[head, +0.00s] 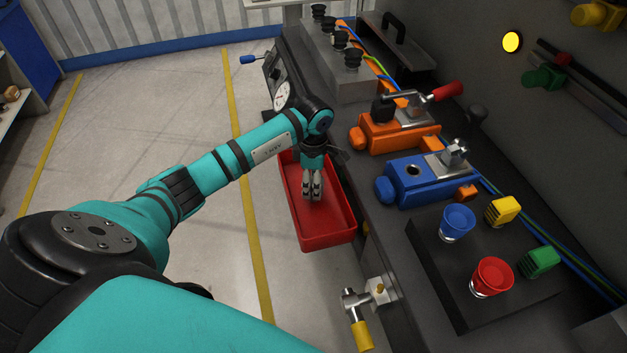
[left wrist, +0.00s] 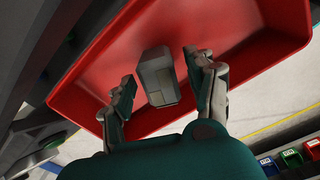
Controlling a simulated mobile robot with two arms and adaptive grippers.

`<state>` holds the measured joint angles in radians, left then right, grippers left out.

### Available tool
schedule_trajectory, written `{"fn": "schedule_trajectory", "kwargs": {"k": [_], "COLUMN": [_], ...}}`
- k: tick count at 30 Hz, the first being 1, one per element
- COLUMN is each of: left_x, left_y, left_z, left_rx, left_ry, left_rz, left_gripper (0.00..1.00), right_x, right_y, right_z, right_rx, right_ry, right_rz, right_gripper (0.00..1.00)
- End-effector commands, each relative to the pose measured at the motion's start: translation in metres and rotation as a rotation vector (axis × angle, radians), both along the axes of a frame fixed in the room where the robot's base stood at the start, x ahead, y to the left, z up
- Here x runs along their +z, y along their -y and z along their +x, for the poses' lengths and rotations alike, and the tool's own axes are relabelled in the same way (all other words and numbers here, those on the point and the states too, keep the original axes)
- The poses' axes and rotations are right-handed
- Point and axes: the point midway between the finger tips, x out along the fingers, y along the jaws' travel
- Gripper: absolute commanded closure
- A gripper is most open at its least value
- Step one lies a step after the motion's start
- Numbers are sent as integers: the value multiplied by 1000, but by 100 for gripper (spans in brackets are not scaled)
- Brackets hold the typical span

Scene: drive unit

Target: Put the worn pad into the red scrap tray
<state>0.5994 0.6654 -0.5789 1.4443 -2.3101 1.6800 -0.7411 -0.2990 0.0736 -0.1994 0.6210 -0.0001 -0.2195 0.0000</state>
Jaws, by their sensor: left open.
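The red scrap tray (head: 328,239) hangs at the left side of the dark bench in the head view, and its red floor and walls fill much of the left wrist view (left wrist: 75,72). My left gripper (head: 312,193) points down over the tray. Its two fingers are spread apart. In the left wrist view a small grey block (left wrist: 157,76), which looks like the worn pad, shows between the fingers with a gap on each side. I cannot tell whether it rests on the tray floor. The head view does not show the block. My right gripper is not in view.
On the bench stand an orange unit (head: 392,132) with a red-handled clamp and a blue unit (head: 425,182). A blue cup (head: 457,222) and a red cup (head: 491,277) stand nearer. A yellow-handled valve (head: 359,322) sticks out below the tray. Open floor lies left.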

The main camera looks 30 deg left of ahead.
Motion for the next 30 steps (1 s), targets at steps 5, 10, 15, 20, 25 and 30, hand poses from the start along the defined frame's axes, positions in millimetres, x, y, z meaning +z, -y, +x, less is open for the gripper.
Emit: {"fn": "schedule_trajectory", "kwargs": {"k": [5,10,15,20,25,30], "left_x": [6,31,69,100,118,123], "left_y": [0,-1,-1,0,0,0], "left_z": [0,1,2,1,0,0], "left_rx": [0,-1,-1,-1,0,0], "left_ry": [0,6,7,5,2,-1], "left_rz": [-1,2,2,1,1,0], "left_gripper": [44,44,44,44,44,44], "right_x": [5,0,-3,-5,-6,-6], "right_y": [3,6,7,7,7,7], "right_z": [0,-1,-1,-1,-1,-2], "right_rx": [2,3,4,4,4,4], "right_ry": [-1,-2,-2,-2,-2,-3], "right_rz": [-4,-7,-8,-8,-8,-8], "right_gripper": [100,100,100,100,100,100]}}
